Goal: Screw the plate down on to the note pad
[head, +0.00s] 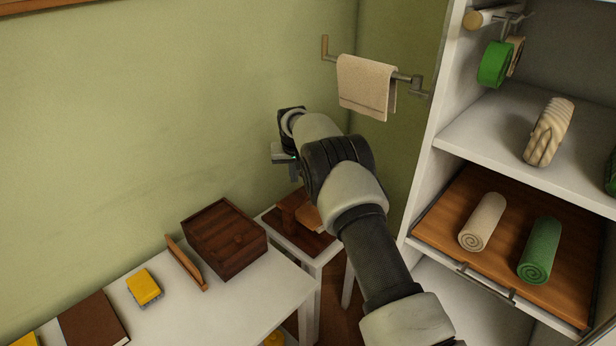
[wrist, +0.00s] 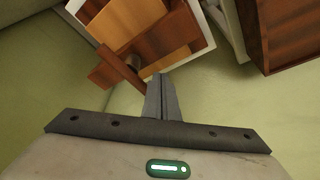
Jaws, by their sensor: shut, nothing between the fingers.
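My gripper (wrist: 162,78) is shut and empty in the wrist view, its fingertips pointing at a brown wooden piece. That piece, which may be the plate, is a brown bar (wrist: 108,72) crossing over an orange-tan pad (wrist: 128,16), probably the note pad. I cannot tell whether the fingertips touch anything. In the head view my gripper (head: 292,170) is above the small side stand, where the brown wooden piece (head: 291,211) and the pad (head: 309,217) show, partly hidden by my arm.
A dark wooden box (head: 225,238) stands close by on the white table (head: 235,305). A yellow brush (head: 144,287) and a brown book (head: 92,320) lie further left. A towel (head: 366,86) hangs on a rail behind my arm. A shelf unit (head: 425,190) with rolled towels stands right.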

